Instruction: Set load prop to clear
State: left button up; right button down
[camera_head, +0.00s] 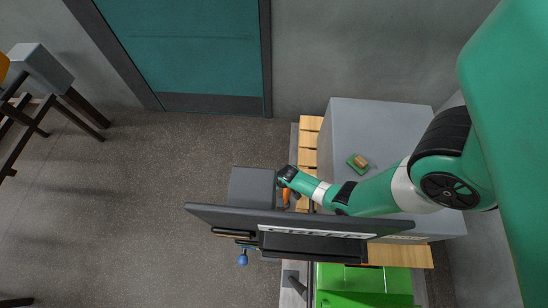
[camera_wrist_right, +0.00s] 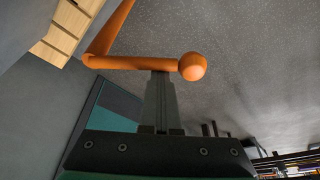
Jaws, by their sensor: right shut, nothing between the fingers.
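The load prop appears to be the orange bar with a round ball end (camera_wrist_right: 135,63). In the wrist view it runs across above my fingertips, with the ball to their right, and bends up at its left end. A small orange part (camera_head: 286,197) shows just below my right wrist in the head view. My right gripper (camera_wrist_right: 160,76) is shut and empty, its fingertips right at the bar's near side beside the ball. I cannot tell whether they touch it. The fingers are hard to make out in the head view. My left gripper is not in view.
A dark panel (camera_head: 220,214) lies across the lower middle, with a blue ball-ended handle (camera_head: 243,258) below it. A grey cabinet top (camera_head: 365,120) carries a green sponge-like item (camera_head: 357,164). Green bins (camera_head: 365,280) stand at the bottom. Open floor (camera_head: 120,220) lies left.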

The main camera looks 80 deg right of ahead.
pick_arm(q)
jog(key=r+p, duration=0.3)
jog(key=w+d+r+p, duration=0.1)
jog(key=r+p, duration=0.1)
pick_arm(e)
notch_tip(320, 180, up, 9)
jog(key=shift+w+d, duration=0.25)
jog(key=shift+w, duration=0.05)
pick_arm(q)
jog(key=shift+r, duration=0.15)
